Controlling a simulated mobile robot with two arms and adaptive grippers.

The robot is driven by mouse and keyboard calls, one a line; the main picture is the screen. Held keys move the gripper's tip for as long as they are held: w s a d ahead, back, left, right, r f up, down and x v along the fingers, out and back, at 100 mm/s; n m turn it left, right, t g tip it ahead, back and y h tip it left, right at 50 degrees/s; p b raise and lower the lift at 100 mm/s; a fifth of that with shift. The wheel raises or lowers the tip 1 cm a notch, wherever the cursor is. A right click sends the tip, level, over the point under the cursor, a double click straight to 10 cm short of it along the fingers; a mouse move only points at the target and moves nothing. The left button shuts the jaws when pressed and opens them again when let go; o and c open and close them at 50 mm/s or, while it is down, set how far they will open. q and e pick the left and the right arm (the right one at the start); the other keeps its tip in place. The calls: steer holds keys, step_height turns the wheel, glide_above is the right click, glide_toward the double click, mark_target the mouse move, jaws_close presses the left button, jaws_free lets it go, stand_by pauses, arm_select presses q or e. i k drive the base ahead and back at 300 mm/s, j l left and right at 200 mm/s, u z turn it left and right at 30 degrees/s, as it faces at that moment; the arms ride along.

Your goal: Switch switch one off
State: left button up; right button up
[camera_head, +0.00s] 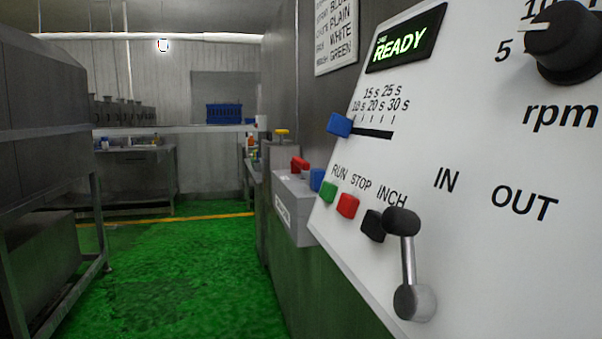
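No switch in the camera_head view carries a readable label "one", so I cannot tell which is switch one. A grey box (294,206) with a small label on its front stands just left of the white control panel (455,160). A red switch-like part (299,163) sits on top of the box, and a blue part (317,179) is beside it. Whether either is on or off cannot be told. Neither of my grippers is in view.
The panel has a green RUN button (328,192), red STOP button (347,205), black INCH button (373,225), lever (408,262), blue slider (339,125), rpm knob (563,41) and lit READY display (405,40). Green floor (185,285) is open at left centre, beside a metal machine (45,150).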

mark_target(296, 164)
steer(key=k, duration=0.65)
steer(key=z, duration=1.25)
steer(key=i+j, duration=0.1)
steer(key=j, duration=0.35)
steer(key=i+j, duration=0.15)
steer(key=j, duration=0.25)
steer(key=i+j, duration=0.1)
steer(key=j, duration=0.35)
steer(key=i+j, duration=0.1)
steer(key=j, duration=0.3)
steer(key=i+j, duration=0.1)
steer(key=j, duration=0.35)
steer(key=i+j, duration=0.15)
steer(key=j, duration=0.25)
steer(key=i+j, duration=0.1)
steer(key=j, duration=0.35)
